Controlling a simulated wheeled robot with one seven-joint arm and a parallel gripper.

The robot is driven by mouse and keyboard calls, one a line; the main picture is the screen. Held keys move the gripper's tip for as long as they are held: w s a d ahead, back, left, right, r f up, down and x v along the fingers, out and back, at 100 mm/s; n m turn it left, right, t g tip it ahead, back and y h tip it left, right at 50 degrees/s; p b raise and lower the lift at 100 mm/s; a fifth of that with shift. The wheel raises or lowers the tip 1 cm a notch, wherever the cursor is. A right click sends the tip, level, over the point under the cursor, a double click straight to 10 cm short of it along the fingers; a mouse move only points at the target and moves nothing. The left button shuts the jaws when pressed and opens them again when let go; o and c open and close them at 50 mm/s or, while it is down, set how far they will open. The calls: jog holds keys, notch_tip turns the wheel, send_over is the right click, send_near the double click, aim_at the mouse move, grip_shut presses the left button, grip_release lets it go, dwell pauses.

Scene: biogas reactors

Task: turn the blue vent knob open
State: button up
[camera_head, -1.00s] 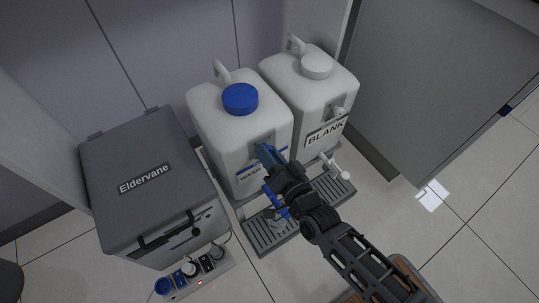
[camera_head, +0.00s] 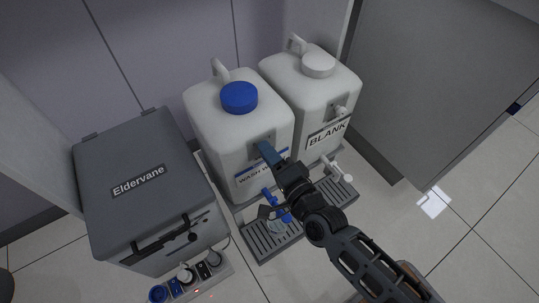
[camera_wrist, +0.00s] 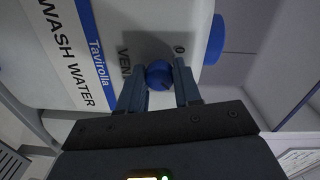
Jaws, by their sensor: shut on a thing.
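The blue vent knob (camera_wrist: 159,74) shows in the wrist view on the front of the white wash water container, beside the letters "VEN" and a "0" mark. My gripper (camera_wrist: 159,86) has one finger on each side of the knob and is shut on it. In the head view my gripper (camera_head: 268,153) reaches the upper front of the wash water container (camera_head: 222,128), which has a blue cap (camera_head: 239,97). There the fingers hide the knob. How far the knob is turned cannot be told.
A blue tap (camera_head: 275,203) sits low on the same container, close under my gripper, above a grey drip tray (camera_head: 268,242). A white "BLANK" container (camera_head: 305,97) stands to the right. A grey Eldervane box (camera_head: 140,185) stands left, with a socket strip (camera_head: 194,278) in front.

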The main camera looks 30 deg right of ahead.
jog(key=shift+d, duration=0.1)
dwell(0.3)
jog(key=o, duration=1)
jog(key=shift+o, duration=0.2)
jog(key=s+p, duration=0.1)
jog(key=s, duration=0.6)
jog(key=shift+s+r, duration=0.15)
jog(key=shift+s, duration=0.25)
